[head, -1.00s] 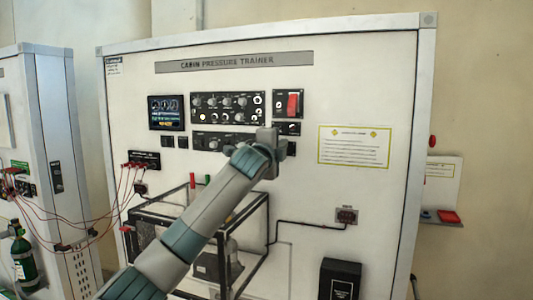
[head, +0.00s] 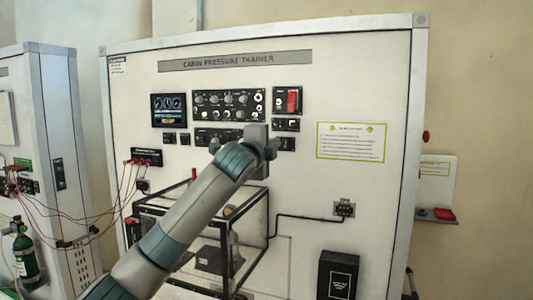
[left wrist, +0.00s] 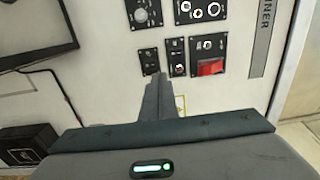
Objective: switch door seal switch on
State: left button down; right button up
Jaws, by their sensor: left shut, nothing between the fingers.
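The white cabin pressure trainer panel (head: 350,80) faces me with several black switch plates. My left gripper (head: 258,133) is shut and empty, in front of the panel, left of two small switch plates. The upper small plate (head: 286,125) sits under the red switch plate (head: 288,100); the lower one (head: 287,143) is below it. In the left wrist view the shut fingers (left wrist: 161,80) point at the edges of these two plates, the upper (left wrist: 175,57) and the lower (left wrist: 149,62). Labels are too small to read, so I cannot tell which is the door seal switch. Contact is unclear.
A knob plate (head: 228,105) and a display (head: 169,110) are left of the red switch. A framed clear box (head: 245,225) stands below my arm. A notice (head: 351,141) is at the right. Red cables (head: 100,215) hang at the left.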

pick_arm(q)
jog(key=b+v, duration=0.2)
jog(key=v, duration=0.3)
dwell(0.5)
